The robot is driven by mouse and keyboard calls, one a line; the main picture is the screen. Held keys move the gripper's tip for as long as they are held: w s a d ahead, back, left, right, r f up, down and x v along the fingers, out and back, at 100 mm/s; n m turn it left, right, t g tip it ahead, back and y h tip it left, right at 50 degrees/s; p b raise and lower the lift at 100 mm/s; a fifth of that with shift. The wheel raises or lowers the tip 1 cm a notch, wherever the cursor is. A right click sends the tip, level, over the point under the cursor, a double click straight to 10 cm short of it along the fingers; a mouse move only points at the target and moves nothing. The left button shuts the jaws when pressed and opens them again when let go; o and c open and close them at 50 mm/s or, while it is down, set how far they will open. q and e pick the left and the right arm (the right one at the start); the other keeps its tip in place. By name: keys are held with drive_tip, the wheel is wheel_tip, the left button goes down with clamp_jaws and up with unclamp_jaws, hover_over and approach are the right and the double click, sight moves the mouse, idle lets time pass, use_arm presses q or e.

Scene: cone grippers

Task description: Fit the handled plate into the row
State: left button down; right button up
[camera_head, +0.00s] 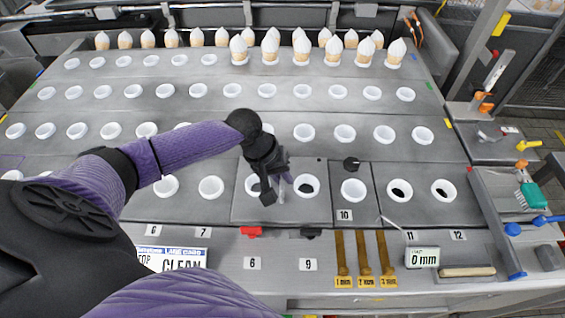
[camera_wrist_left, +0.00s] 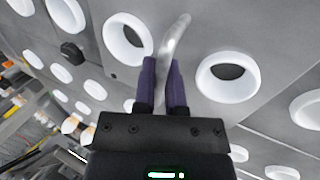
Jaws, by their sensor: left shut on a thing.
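The handled plate (camera_head: 295,212) is a grey plate with two white ring holders, in the front row beside the narrow plate numbered 10. My left gripper (camera_head: 284,181) is over its middle and hides part of the left ring. In the left wrist view its two purple fingers (camera_wrist_left: 161,86) are shut on the plate's silver bar handle (camera_wrist_left: 172,48), with a white ring (camera_wrist_left: 228,95) on each side. Whether the plate sits flush with its neighbours or slightly raised, I cannot tell. My right gripper is not in view.
The narrow plate (camera_head: 353,215) carries a black knob (camera_head: 351,164). To the right is a two-ring plate (camera_head: 420,213). Three brass gauge strips (camera_head: 361,255) and a 0 mm display (camera_head: 422,257) lie in front. White-topped cones (camera_head: 270,47) stand at the back.

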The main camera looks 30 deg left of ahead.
use_arm(q)
drive_tip(key=shift+f+b, duration=0.35)
drive_tip(key=shift+f, duration=0.5)
drive_tip(key=c, duration=0.6)
unclamp_jaws()
drive_tip(key=p+v, duration=0.3)
drive_tip(key=v, duration=0.7)
